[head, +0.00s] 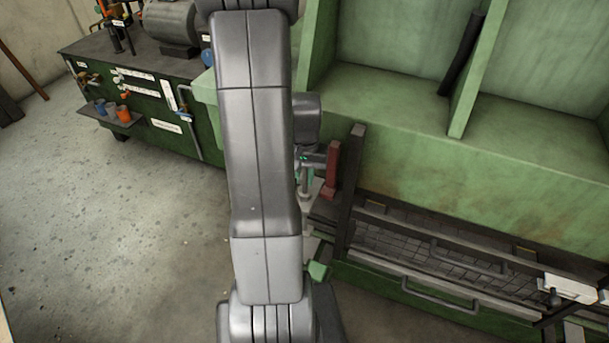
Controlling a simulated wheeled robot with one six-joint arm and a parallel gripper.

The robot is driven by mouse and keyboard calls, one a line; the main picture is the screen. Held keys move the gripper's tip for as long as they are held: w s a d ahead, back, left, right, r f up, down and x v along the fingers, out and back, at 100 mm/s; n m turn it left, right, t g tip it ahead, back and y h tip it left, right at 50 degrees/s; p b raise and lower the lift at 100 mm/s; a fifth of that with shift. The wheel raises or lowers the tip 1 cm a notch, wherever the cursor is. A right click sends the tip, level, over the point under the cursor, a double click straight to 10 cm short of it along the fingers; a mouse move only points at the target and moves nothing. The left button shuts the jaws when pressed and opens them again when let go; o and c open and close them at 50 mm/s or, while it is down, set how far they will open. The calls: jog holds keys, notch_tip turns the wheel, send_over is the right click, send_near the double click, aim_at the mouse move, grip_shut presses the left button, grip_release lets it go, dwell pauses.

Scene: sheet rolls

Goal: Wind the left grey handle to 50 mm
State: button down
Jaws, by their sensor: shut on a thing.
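My gripper (316,159) shows only in part, just right of my large grey arm link, which hides much of it. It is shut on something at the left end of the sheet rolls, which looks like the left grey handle. A small grey upright piece (305,188) shows just below it, and I cannot tell whether this is part of the handle. The handle's turn and any scale reading are hidden or too small to see. A dark red block (333,168) stands close to the right of my gripper.
The green machine body (400,150) with open bays rises behind the rolls. A dark upright post (351,190) and long dark bars lie to the right. A green bench (150,110) with a motor stands at the back left. Bare concrete floor (90,210) lies left.

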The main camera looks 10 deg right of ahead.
jog(key=c, duration=0.8)
grip_release()
jog(key=shift+c, duration=0.2)
notch_tip(320, 180, up, 14)
jog(key=shift+f+b, duration=0.1)
jog(key=shift+b, duration=0.3)
